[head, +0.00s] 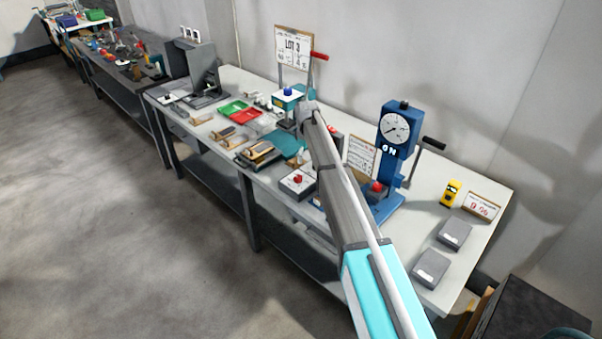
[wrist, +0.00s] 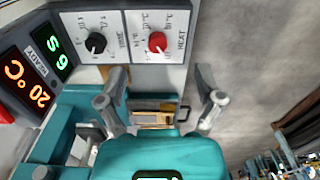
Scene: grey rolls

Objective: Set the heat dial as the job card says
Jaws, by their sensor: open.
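The heat dial (wrist: 157,42) is a red round knob on a white panel marked HEAT, at the top of the wrist view. Its exact setting is too small to read. My gripper (wrist: 160,82) is open and empty, its fingers below the dial in the picture and apart from it. A card reading LOT 3 (head: 293,46) stands at the back of the bench; its smaller print is unreadable. Another printed card (head: 361,157) stands beside the blue press, also unreadable. In the head view my arm crosses the bench and I cannot make out the gripper.
A black TIME dial (wrist: 95,43) sits left of the heat dial. An orange display (wrist: 28,82) reads 20 °C; a green one (wrist: 56,56) seems to read 6 S. The blue press (head: 397,135) and a red-knobbed box (head: 298,182) flank my arm. The floor is clear.

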